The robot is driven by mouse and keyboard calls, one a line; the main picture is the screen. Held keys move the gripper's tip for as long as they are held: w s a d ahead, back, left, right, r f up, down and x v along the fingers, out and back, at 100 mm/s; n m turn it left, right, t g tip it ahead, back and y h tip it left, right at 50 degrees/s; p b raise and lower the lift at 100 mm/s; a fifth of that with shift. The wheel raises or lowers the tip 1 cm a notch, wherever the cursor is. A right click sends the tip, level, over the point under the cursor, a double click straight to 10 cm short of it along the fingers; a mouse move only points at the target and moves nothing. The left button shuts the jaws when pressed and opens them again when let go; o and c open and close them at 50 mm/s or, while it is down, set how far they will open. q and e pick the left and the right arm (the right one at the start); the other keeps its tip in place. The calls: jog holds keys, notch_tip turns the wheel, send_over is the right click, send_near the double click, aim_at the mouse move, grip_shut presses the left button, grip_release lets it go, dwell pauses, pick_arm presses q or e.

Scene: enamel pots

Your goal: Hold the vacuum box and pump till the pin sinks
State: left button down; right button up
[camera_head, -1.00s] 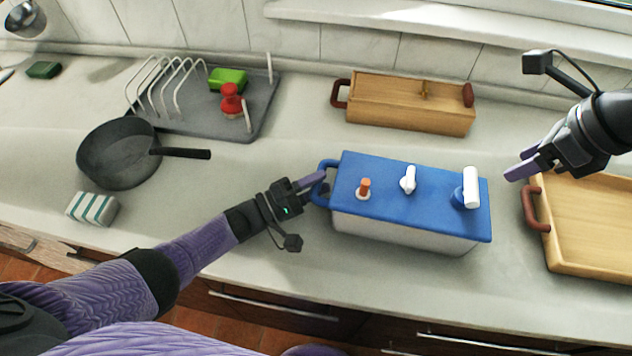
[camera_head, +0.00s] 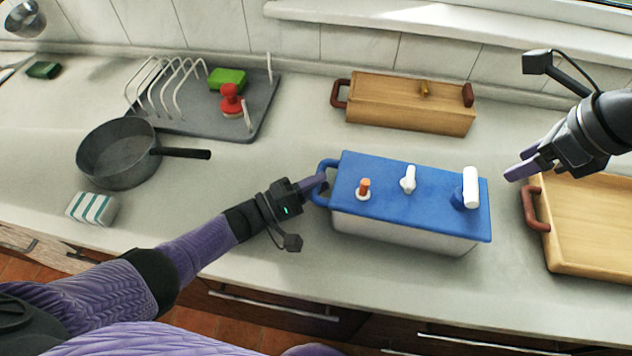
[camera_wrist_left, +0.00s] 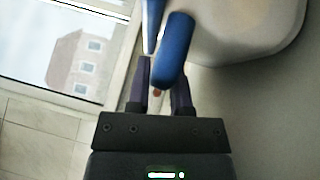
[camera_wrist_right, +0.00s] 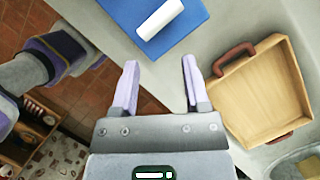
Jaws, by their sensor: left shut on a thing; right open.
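The vacuum box (camera_head: 400,232) stands on the counter, with a blue lid (camera_head: 385,165) and a pale body. On the lid are an orange pin (camera_head: 364,187) in a white collar, standing up, a white valve knob (camera_head: 408,180) and a white pump handle (camera_head: 470,188) on a blue base. My left gripper (camera_head: 318,184) is shut on the blue side handle (camera_head: 322,176), which also shows between its fingers in the left wrist view (camera_wrist_left: 175,50). My right gripper (camera_head: 520,170) is open and empty, above the counter right of the pump; its spread fingers show in the right wrist view (camera_wrist_right: 160,85).
A wooden tray (camera_head: 595,225) with red-brown handles lies right of the box. A wooden box (camera_head: 410,103) stands behind. A dark pan (camera_head: 120,155), striped sponge (camera_head: 92,207) and dish rack (camera_head: 210,115) holding a green sponge and red brush are left. Counter in front of the box is clear.

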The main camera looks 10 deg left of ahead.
aim_at(475, 186)
dwell(0.4)
jog(key=shift+o, duration=0.6)
jog(key=a+f+m, duration=0.1)
jog(key=f+m, duration=0.2)
jog(key=w+a+f+m+g, duration=0.1)
jog(key=f+m, duration=0.2)
jog(key=m, duration=0.1)
jog(key=a+f+m+g+h, duration=0.1)
jog(key=f+m, duration=0.2)
jog(key=m, duration=0.1)
jog(key=shift+w, duration=0.35)
grip_shut()
